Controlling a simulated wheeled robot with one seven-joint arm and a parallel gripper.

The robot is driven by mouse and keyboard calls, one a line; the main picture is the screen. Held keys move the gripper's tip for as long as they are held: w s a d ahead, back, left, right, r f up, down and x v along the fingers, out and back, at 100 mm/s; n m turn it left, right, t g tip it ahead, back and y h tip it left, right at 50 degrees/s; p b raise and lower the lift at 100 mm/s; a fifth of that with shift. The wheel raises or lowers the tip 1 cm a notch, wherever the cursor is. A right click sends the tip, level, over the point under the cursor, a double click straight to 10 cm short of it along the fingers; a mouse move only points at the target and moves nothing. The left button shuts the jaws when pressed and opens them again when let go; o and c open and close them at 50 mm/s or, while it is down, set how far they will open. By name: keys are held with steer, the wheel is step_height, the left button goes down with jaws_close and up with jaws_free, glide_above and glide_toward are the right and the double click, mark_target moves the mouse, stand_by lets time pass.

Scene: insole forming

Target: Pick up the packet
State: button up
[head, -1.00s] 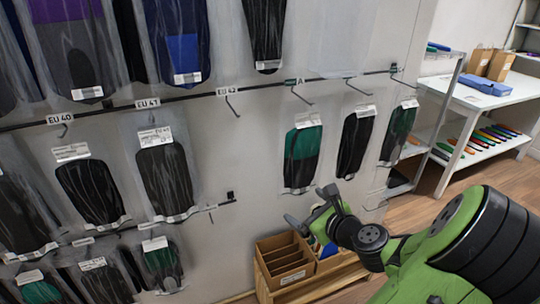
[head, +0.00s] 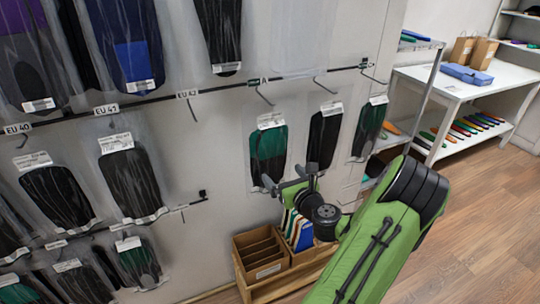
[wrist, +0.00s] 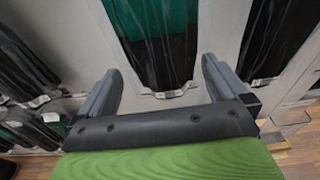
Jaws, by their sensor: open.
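Several clear packets of insoles hang on the wall rack, and the frames do not single out one as the packet. A green-and-black packet (head: 268,155) hangs right above my gripper (head: 291,180) in the head view. In the wrist view the lower part of this packet (wrist: 158,45) lies between and beyond the open fingers of my gripper (wrist: 160,85). The fingers stand on either side of its lower end; whether they touch it I cannot tell. A black packet (head: 324,138) hangs just to its right, and it also shows in the wrist view (wrist: 270,40).
A cardboard box with dividers (head: 262,253) and a box of coloured insoles (head: 300,232) stand on a low wooden stand below. A white table (head: 480,85) is at the right. Bare floor (head: 475,205) lies in front of it.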

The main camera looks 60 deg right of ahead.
mark_target(272, 163)
steer(key=x, duration=0.7)
steer(key=shift+w+f+b, duration=0.15)
steer(key=shift+f+b, duration=0.05)
steer(key=shift+b, duration=0.15)
steer(key=c, duration=0.9)
steer(key=shift+r, duration=0.2)
